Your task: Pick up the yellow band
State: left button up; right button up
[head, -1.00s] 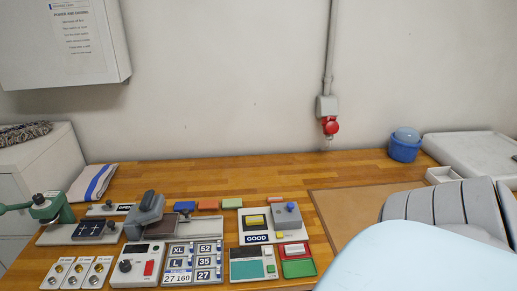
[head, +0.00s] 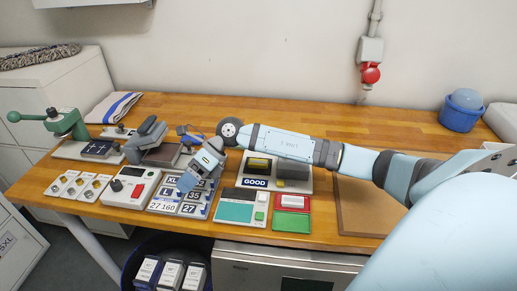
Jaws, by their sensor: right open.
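A yellow strip (head: 258,163) shows on the dark part of the device marked GOOD (head: 256,183), just below my right forearm. I cannot tell whether it is a loose yellow band or part of the device. My right gripper (head: 187,181) reaches in from the right and points down and left. It is open over the panel of size labels (head: 168,206), left of the GOOD device. I see nothing held in it. My right arm hides the back middle of the table. My left gripper is not in view.
A white box with a red switch (head: 130,187), a teal-faced device (head: 236,212) and a red and green tray (head: 292,213) crowd the front. A green press (head: 66,123) stands left, a blue tub (head: 461,110) back right. A dark bin (head: 168,250) stands below the front edge.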

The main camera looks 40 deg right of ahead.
jog(key=w+d+n+h, duration=0.1)
jog(key=w+d+h, duration=0.15)
jog(key=d, duration=0.45)
jog(key=w+d+h, duration=0.1)
jog(key=d+h, duration=0.3)
jog(key=d, duration=0.2)
notch_tip(320, 180, up, 4)
jog(key=g+h, duration=0.1)
jog(key=h, duration=0.3)
send_over(250, 161)
notch_tip(250, 161, down, 7)
jog(key=shift+d+f, duration=0.15)
jog(key=shift+f, duration=0.05)
notch_tip(250, 161, down, 5)
jog(key=shift+f+p, duration=0.1)
jog(key=shift+p, duration=0.2)
jog(key=shift+f, duration=0.35)
jog(key=c, duration=1)
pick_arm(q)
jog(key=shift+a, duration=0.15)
pick_arm(e)
jog(key=shift+c, duration=0.3)
jog(key=shift+r, duration=0.15)
